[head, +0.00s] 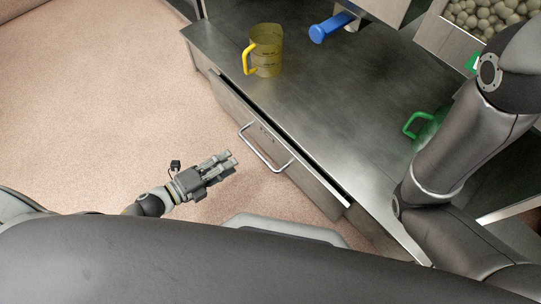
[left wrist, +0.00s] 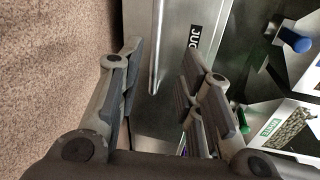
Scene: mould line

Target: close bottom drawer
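A metal drawer (head: 288,165) with a bar handle (head: 264,148) stands a little out from the steel cabinet, with a dark gap behind its front. Whether it is the bottom one I cannot tell. My left gripper (head: 230,160) is left of the handle, apparently apart from it. In the left wrist view, the left gripper (left wrist: 162,65) has its fingers spread with nothing held. The handle (left wrist: 157,45) runs in view between them, beside a label (left wrist: 194,45) on the drawer front (left wrist: 176,20). My right arm shows at the right; its gripper is out of view.
A yellow-handled jug (head: 265,52) stands on the steel counter (head: 325,100). A green jug (head: 428,128) is partly hidden by my right arm. A blue handle (head: 330,27) and a bin of pale balls (head: 485,14) are at the back. Floor (head: 100,90) at left is clear.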

